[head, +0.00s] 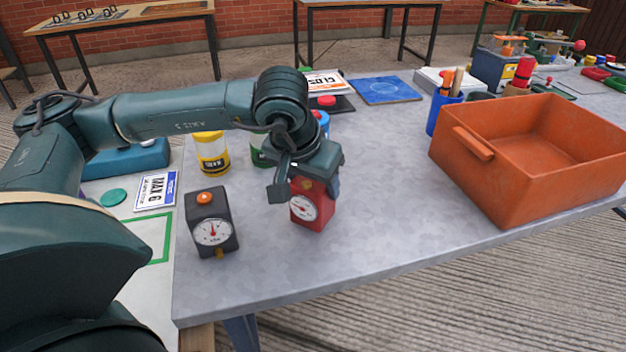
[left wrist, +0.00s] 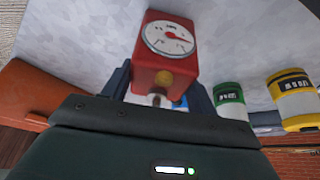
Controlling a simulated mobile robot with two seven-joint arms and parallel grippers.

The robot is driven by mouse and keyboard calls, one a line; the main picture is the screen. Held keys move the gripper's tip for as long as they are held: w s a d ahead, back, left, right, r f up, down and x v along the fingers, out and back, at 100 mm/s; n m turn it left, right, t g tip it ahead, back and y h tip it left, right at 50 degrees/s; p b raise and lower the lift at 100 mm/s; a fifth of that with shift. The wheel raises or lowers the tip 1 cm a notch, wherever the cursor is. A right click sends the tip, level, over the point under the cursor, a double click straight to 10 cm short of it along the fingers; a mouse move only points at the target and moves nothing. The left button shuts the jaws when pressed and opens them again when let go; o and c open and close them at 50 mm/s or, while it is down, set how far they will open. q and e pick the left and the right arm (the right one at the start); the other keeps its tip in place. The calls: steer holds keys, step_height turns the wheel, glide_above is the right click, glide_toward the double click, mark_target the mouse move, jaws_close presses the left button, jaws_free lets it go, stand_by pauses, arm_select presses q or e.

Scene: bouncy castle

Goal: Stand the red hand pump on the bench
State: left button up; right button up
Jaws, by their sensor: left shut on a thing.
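The red hand pump (head: 311,210), a red box with a round white dial, is upright over the grey bench (head: 370,190). My left gripper (head: 305,172) reaches down from above and is shut on its upper part. The fingers hide the pump's top. In the left wrist view the pump (left wrist: 165,50) sits between the two fingers, with its dial and a brass fitting showing. I cannot tell whether its base touches the bench. My right gripper is not in view.
A black pump with a dial (head: 211,225) stands left of the red one. A yellow can (head: 211,155) and a green can (head: 260,150) stand behind. A big orange crate (head: 545,165) is at the right. The bench between pump and crate is clear.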

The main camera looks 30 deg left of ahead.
arm_select(q)
steer(key=shift+f, duration=0.15)
steer(key=o, duration=1.3)
steer(key=shift+o, duration=0.2)
